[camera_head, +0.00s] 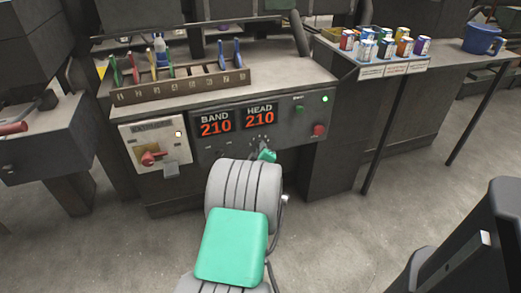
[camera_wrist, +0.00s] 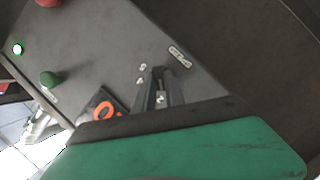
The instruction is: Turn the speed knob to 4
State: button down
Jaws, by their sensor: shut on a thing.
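The control panel (camera_head: 285,118) is a dark box front with two red displays that read BAND 210 and HEAD 210. Below the displays is the dial of the speed knob, ringed by small marks. My gripper (camera_head: 259,146) is at this dial and mostly covers it. In the wrist view my gripper (camera_wrist: 160,78) points at the panel face (camera_wrist: 105,50), its dark fingers shut on the speed knob. The knob itself is largely hidden between the fingers. Small dial numbers show beside the fingers, but I cannot tell where the knob points.
A red rotary switch (camera_head: 150,158) sits on a pale plate at the left. A green button (camera_head: 298,108) and a red button (camera_head: 319,130) are at the right. A rack (camera_head: 180,86) with coloured tools stands on top.

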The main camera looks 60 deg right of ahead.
jog(key=shift+s+d+m+t+y+b, duration=0.2)
jog(key=shift+m+t+y+b, duration=0.55)
jog(key=shift+m, duration=1.4)
jog(key=shift+s+d+m+t+y+b, duration=0.15)
jog(key=shift+m+t+y+b, duration=0.15)
jog(key=shift+m+t+y, duration=1.4)
jog(key=shift+s+d+m+t+y+b, duration=0.2)
jog(key=shift+m+t+y+b, duration=0.4)
jog(key=shift+m, duration=1.95)
jog(key=shift+r+y, duration=0.1)
jog(key=shift+y, duration=0.15)
jog(key=c, duration=1.4)
grip_release()
